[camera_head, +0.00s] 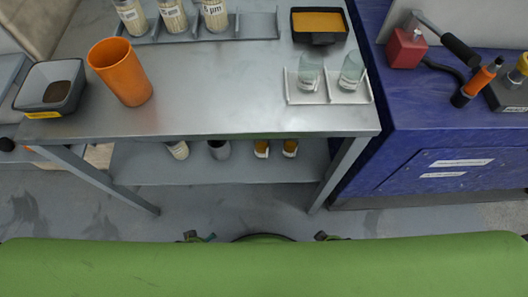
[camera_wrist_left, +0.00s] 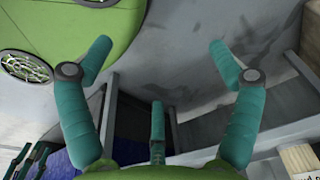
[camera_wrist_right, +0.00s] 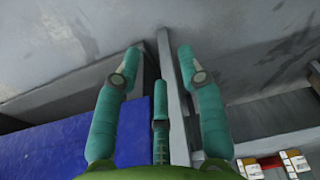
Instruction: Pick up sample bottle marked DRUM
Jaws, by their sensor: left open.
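Two clear sample bottles, a left one (camera_head: 309,74) and a right one (camera_head: 351,72), stand on white square trays (camera_head: 328,98) at the right of the steel table. Their labels are too small to read, and I cannot tell which bottle is marked DRUM. On the lower shelf stand two amber containers with pale labels, a left one (camera_head: 262,148) and a right one (camera_head: 290,147); their markings are also unreadable. My left gripper (camera_wrist_left: 160,47) is open and empty, with its fingers wide apart. My right gripper (camera_wrist_right: 158,54) is open and empty, its fingers less spread. Neither touches a bottle.
The steel table (camera_head: 215,108) holds an orange cup (camera_head: 120,72), a grey scoop tray (camera_head: 50,88), a rack of labelled tubes (camera_head: 173,17) and a black tray with orange contents (camera_head: 319,21). Its middle is clear. A blue bench (camera_head: 430,140) with tools stands at right.

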